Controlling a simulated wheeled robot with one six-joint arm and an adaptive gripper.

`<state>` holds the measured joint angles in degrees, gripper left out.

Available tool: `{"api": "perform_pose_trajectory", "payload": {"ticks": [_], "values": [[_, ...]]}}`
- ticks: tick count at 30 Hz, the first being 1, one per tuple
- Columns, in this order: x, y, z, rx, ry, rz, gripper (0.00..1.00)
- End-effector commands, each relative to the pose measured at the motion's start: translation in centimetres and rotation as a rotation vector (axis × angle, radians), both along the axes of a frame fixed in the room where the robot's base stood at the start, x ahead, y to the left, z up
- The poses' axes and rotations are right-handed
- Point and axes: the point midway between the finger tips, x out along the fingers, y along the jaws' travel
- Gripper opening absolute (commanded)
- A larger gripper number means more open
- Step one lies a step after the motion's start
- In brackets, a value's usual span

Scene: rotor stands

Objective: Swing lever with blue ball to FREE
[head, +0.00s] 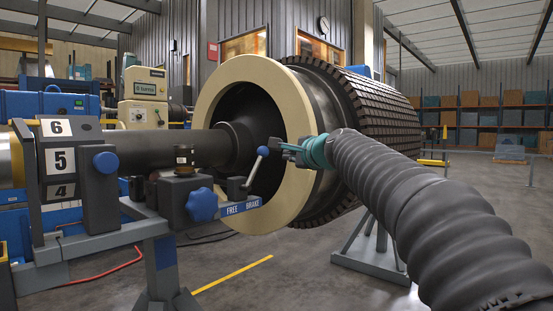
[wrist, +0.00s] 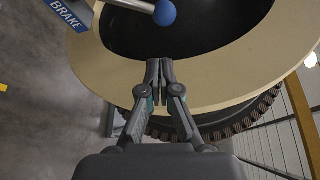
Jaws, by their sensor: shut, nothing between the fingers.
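The lever (head: 254,169) is a short grey rod with a blue ball (head: 263,151) on its upper end. It stands above a blue plate (head: 241,207) reading FREE on the left and BRAKE on the right, and leans right, toward the BRAKE side. My gripper (head: 284,149) is just right of the ball in the head view. In the wrist view the fingers (wrist: 159,63) are shut and empty, and the ball (wrist: 165,13) is beyond their tips with a gap between. The BRAKE end of the plate (wrist: 67,14) shows at top left there.
A large rotor with a cream end ring (head: 294,92) stands close behind the lever and gripper. A blue star knob (head: 202,204) and a block with number tiles and a blue knob (head: 106,162) lie to the left. Open floor is in front.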

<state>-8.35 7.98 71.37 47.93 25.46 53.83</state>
Motion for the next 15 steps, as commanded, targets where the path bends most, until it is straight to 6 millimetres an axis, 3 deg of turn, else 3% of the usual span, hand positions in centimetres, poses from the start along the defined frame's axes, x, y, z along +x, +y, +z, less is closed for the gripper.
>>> {"api": "perform_pose_trajectory", "payload": {"ticks": [15], "values": [[0.89, 0.39, 0.34, 0.028, -0.002, -0.003, 0.00]]}}
